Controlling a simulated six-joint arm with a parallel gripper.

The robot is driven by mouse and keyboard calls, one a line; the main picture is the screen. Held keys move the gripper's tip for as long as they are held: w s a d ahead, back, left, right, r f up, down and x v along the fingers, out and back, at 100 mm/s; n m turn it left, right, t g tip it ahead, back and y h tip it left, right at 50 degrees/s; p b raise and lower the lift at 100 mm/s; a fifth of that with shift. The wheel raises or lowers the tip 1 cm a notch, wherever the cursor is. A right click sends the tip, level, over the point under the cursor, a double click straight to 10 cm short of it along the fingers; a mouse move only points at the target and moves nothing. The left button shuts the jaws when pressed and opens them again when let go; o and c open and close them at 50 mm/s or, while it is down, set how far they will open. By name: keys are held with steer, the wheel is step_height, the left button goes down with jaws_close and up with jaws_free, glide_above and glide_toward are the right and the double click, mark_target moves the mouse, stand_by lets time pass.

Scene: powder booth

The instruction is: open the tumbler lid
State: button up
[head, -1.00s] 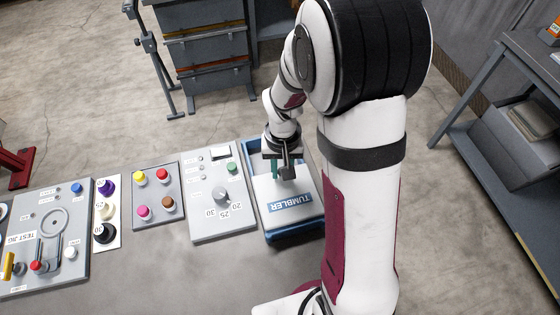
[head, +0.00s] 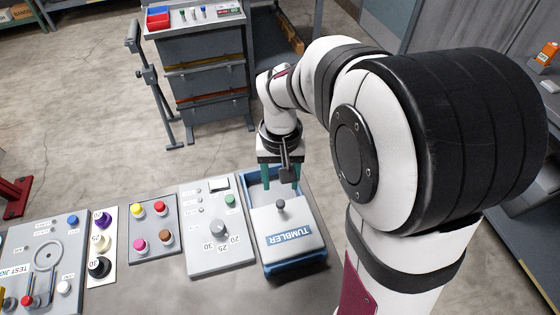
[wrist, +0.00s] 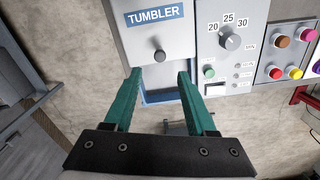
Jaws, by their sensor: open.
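The tumbler is a blue box (head: 322,262) with a pale lid (head: 268,222) labelled TUMBLER and a dark knob (head: 281,204) on it. The lid covers the near part of the box; a blue recess (head: 256,191) shows at the far end. In the wrist view the lid (wrist: 138,38) and the knob (wrist: 160,56) are ahead of my fingertips. My gripper (head: 281,184) is open and empty over the far end of the box, with green fingers apart. In the wrist view the gripper (wrist: 160,76) has nothing between its tips, and the knob stands clear of them.
Left of the tumbler is a grey dial panel (head: 234,255), then a panel of coloured buttons (head: 153,221), a strip of knobs (head: 100,220) and a test jig panel (head: 65,235). A grey cabinet (head: 205,75) stands behind. The bench front is bare.

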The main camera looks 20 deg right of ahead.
step_height(320, 180, up, 6)
steer(key=shift+r, duration=0.1)
steer(key=s+a+m+y, duration=0.1)
steer(key=s+a, duration=0.1)
steer(key=s, duration=0.7)
steer(key=s+a+f+m, duration=0.1)
steer(key=s+a, duration=0.1)
steer(key=s, duration=0.8)
steer(key=shift+s+a+f+m+y, duration=0.15)
steer(key=shift+s+a+m+y, duration=0.15)
steer(key=shift+y, duration=0.1)
